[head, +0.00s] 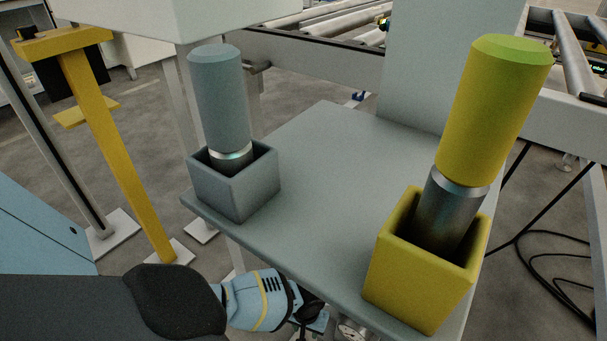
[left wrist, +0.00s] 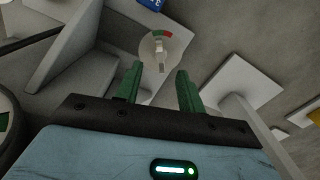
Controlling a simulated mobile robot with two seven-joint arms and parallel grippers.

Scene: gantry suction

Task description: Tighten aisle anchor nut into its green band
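The aisle anchor's pale round dial (left wrist: 148,46) shows in the left wrist view, with a red and a green band at its upper right. A pale nut or pointer (left wrist: 160,48) stands at its middle; its exact angle is hard to tell. My left gripper (left wrist: 159,80) has its two green fingers spread apart, with the nut beyond and between their tips and no visible contact. In the head view my left gripper (head: 311,318) is low at the table's front edge, its fingers mostly hidden. My right gripper is in neither view.
A grey table (head: 320,150) carries a grey box (head: 236,190) with a blue-grey cylinder (head: 220,95) and a yellow box (head: 415,285) with a yellow cylinder (head: 490,110). A yellow post (head: 110,150) stands left. White foot plates (left wrist: 238,82) and posts flank the dial.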

